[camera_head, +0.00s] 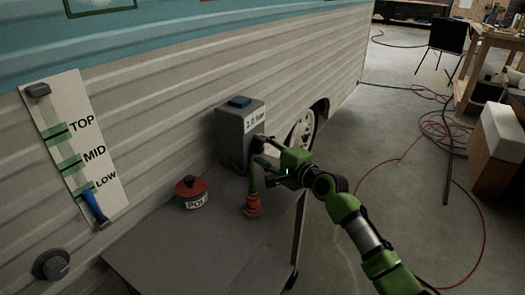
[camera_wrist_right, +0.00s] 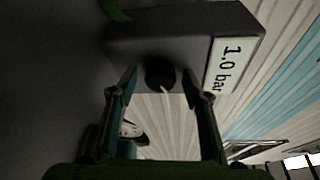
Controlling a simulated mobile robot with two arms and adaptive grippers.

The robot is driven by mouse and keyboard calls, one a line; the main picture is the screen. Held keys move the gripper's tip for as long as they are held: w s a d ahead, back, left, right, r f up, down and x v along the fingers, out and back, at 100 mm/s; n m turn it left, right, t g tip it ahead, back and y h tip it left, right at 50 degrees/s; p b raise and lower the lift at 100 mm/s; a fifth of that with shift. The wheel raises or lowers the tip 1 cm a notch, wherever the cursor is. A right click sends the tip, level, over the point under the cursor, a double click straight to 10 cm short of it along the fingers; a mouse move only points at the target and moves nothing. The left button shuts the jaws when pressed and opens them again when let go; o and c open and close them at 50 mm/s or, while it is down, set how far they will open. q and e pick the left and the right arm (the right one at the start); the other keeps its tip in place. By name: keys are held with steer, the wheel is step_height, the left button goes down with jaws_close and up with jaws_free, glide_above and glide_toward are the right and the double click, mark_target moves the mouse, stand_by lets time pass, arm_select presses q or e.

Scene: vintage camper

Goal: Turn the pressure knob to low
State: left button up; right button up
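My right gripper (camera_wrist_right: 160,82) is open in front of the knob, one finger on each side, with gaps between fingers and knob. In the head view the gripper (camera_head: 268,158) partly hides that face. My left gripper is not in view.
A TOP/MID/LOW panel (camera_head: 85,150) with a blue-handled lever (camera_head: 95,207) hangs on the wall at left. Red cable (camera_head: 440,130) lies on the floor at right.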

steer(key=shift+s, duration=0.1)
steer(key=v, duration=1.2)
steer(key=shift+c, duration=0.2)
